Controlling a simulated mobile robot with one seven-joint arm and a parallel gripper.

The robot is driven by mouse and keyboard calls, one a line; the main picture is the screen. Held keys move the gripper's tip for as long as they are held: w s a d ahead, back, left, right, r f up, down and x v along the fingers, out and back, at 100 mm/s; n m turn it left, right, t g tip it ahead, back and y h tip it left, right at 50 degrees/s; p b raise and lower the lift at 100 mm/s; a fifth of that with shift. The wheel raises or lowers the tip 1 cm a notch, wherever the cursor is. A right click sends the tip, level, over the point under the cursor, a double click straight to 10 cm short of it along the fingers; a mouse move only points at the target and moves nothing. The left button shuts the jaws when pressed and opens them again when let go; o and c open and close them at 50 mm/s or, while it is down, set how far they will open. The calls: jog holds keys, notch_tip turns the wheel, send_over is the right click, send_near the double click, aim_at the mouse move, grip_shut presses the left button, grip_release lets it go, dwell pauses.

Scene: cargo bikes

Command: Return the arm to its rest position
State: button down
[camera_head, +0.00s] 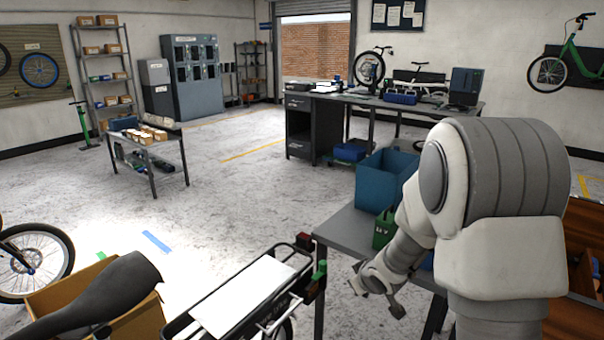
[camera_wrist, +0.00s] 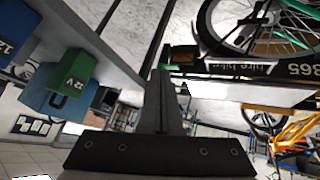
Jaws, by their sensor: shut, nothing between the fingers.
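My arm reaches down on the right of the head view, and my gripper (camera_head: 378,290) hangs in front of the grey table (camera_head: 345,228), near its left edge. In the wrist view, my gripper (camera_wrist: 160,85) is shut, its fingers together with nothing held between them. A green box (camera_head: 383,229) stands on the table beside my forearm; it also shows in the wrist view (camera_wrist: 77,78), marked 12 V. A larger blue bin (camera_head: 385,180) stands behind it. Part of the table is hidden by my arm.
A brown wooden shelf (camera_head: 583,235) is close on the right. The floor beyond is mostly clear.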

jog(key=s+d+r+m+h, duration=0.3)
jog(key=s+d+r+m, duration=0.1)
jog(key=s+r, duration=0.95)
jog(key=s+a+r+m+g+y, duration=0.1)
jog(key=s+a+r, duration=0.15)
jog(key=s, duration=0.65)
jog(key=s+a+r+m+g+y, duration=0.1)
jog(key=s+r, duration=0.3)
jog(key=s, duration=0.5)
notch_tip(320, 180, up, 17)
jog(key=p, duration=1.7)
jog(key=shift+w+f, duration=0.1)
